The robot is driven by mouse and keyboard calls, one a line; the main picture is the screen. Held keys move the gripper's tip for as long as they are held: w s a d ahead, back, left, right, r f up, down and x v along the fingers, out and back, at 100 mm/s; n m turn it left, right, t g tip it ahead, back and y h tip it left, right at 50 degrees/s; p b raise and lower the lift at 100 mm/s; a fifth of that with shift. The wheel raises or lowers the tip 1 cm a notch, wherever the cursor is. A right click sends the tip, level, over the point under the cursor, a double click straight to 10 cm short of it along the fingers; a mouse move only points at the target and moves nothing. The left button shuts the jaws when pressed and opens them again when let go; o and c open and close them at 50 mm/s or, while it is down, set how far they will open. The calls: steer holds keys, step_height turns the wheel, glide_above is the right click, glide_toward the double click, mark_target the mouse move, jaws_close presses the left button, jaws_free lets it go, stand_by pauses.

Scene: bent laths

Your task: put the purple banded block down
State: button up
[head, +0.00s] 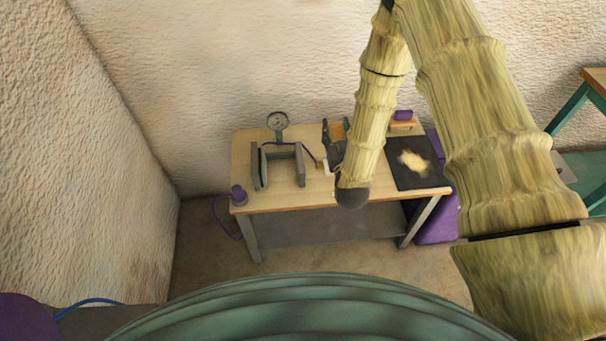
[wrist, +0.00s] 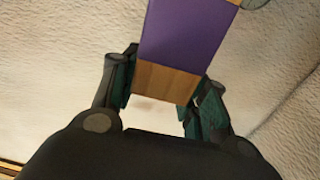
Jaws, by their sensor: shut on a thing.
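The purple banded block (wrist: 185,35) is purple with a bare wood band at its near end. In the wrist view my gripper (wrist: 163,88) is shut on it, with the dark green finger pads on either side of the wood band. In the head view my gripper (head: 335,133) is small, above the middle of the workbench (head: 300,199), partly hidden by my arm. A wood-coloured patch shows between its fingers; the rest of the block is hard to make out there. I cannot see the block touching the bench.
A grey stand with a round dial gauge (head: 277,122) stands on the bench's left half. A purple knob-like thing (head: 238,195) is at the front left corner. A black mat (head: 405,178) with a pale patch lies right. A purple-topped wooden piece (head: 403,116) is behind it.

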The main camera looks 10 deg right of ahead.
steer(key=shift+w+f+b, duration=0.3)
steer(key=shift+f+b, duration=0.3)
steer(key=shift+b, duration=0.05)
steer(key=w+a+f+b, duration=0.45)
steer(key=a+b, duration=0.35)
steer(key=b, duration=1.4)
steer(key=w+a+f+b, duration=0.5)
steer(key=a+b, duration=0.4)
steer(key=b, duration=1.2)
step_height(320, 180, down, 11)
steer(key=b, duration=0.3)
steer(key=shift+s, duration=0.4)
steer(key=shift+f, duration=0.15)
steer(key=o, duration=1.4)
steer(key=shift+o, duration=0.2)
